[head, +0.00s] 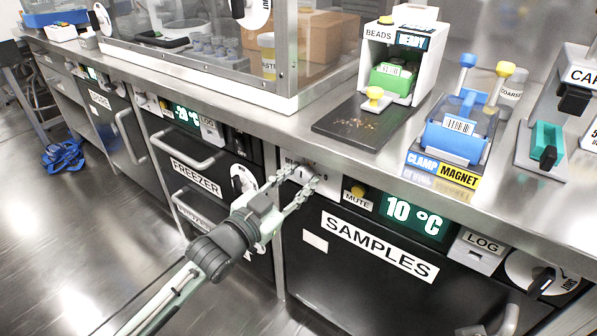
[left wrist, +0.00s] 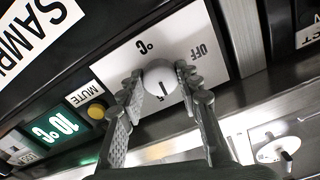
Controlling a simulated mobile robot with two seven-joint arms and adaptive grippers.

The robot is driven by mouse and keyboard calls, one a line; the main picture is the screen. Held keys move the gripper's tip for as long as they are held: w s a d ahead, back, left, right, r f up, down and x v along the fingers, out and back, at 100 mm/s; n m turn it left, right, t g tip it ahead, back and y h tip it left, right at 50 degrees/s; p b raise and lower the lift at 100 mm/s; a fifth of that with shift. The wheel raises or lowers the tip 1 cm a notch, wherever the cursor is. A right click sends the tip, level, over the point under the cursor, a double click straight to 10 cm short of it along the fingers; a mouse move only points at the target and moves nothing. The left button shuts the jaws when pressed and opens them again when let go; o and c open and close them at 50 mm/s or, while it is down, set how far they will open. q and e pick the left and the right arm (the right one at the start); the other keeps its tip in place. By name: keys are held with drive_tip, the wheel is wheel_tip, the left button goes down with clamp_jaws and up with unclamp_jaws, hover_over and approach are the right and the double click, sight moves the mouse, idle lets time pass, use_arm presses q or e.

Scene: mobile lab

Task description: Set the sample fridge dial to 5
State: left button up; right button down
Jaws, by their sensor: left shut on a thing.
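The sample fridge (head: 370,262) is a black front labelled SAMPLES under the counter, with a green display (head: 411,215) reading 10 °C. Its dial is a white round knob (left wrist: 159,76) on a white plate (left wrist: 196,24) marked °C and OFF. In the left wrist view a dark mark on the knob's lower side lies close to a 5. My left gripper (head: 296,188) reaches in from the left and is shut on the knob, one finger on each side. In the head view the fingers mostly hide the dial. My right gripper is not in view.
A yellow mute button (left wrist: 96,111) sits beside the dial plate. The freezer (head: 200,175) with its handles is to the left. The steel counter edge (head: 330,165) runs just above the dial. A beads dispenser (head: 402,52) and a clamp magnet stand (head: 455,135) are on top.

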use_arm(q)
drive_tip(key=shift+r+m, duration=0.1)
drive_tip(key=shift+m, duration=0.3)
drive_tip(key=shift+m+p, duration=0.7)
drive_tip(key=shift+m, duration=0.2)
drive_tip(key=shift+m+p, duration=0.45)
drive_tip(key=shift+m, duration=0.65)
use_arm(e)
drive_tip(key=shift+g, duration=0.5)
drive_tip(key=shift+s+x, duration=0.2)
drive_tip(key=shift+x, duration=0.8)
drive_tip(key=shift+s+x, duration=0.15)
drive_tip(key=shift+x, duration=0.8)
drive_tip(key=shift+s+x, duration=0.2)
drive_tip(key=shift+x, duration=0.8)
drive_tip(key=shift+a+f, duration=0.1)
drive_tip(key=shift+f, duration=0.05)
use_arm(q)
drive_tip(key=o, duration=1.1)
drive_tip(key=shift+o, duration=0.2)
